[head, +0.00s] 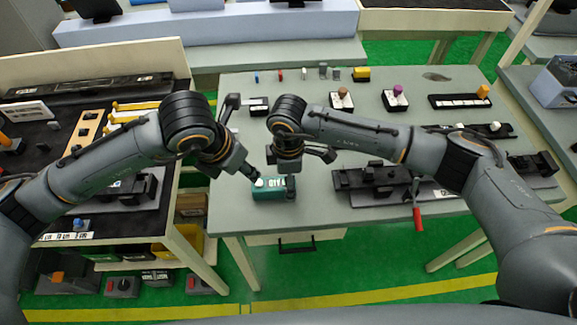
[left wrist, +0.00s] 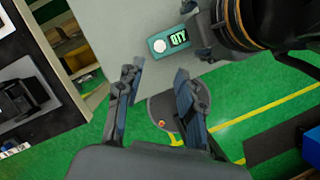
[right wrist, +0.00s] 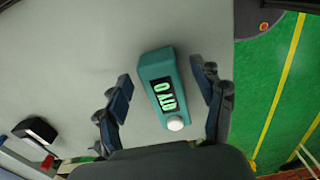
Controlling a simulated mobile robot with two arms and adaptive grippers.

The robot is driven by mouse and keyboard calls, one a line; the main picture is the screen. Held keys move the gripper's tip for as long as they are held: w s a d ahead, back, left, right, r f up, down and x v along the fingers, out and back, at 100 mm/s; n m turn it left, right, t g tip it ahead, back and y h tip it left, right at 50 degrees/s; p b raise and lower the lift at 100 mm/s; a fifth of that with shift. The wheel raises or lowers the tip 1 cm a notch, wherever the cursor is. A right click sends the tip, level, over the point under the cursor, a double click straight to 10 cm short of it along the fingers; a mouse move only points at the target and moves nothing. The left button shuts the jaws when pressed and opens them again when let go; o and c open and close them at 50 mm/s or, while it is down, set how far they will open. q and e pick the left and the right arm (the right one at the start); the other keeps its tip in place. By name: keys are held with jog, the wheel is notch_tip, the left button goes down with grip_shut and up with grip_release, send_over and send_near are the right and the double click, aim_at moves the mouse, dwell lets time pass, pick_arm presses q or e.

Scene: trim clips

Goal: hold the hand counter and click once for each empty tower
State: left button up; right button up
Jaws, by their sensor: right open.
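The hand counter (head: 268,189) is a teal box with a white button and a lit display. It lies on the grey table near its front left edge. In the right wrist view the counter (right wrist: 157,75) appears to read QTY 0. My right gripper (right wrist: 162,76) is open, with one finger on each side of the counter and small gaps showing. The left wrist view shows the counter (left wrist: 172,41) beyond the fingertips of my left gripper (left wrist: 157,77), which is open and empty. I cannot tell which things are the towers.
Black fixtures (head: 380,185) with a red-handled lever (head: 417,217) stand right of the counter. Small coloured pieces, a yellow block (head: 361,74) and a black strip (head: 459,101) lie farther back. A dark workbench (head: 60,215) is at left. Bare tabletop surrounds the counter.

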jog(key=shift+f, duration=1)
jog(key=c, duration=1.3)
pick_arm(q)
grip_shut()
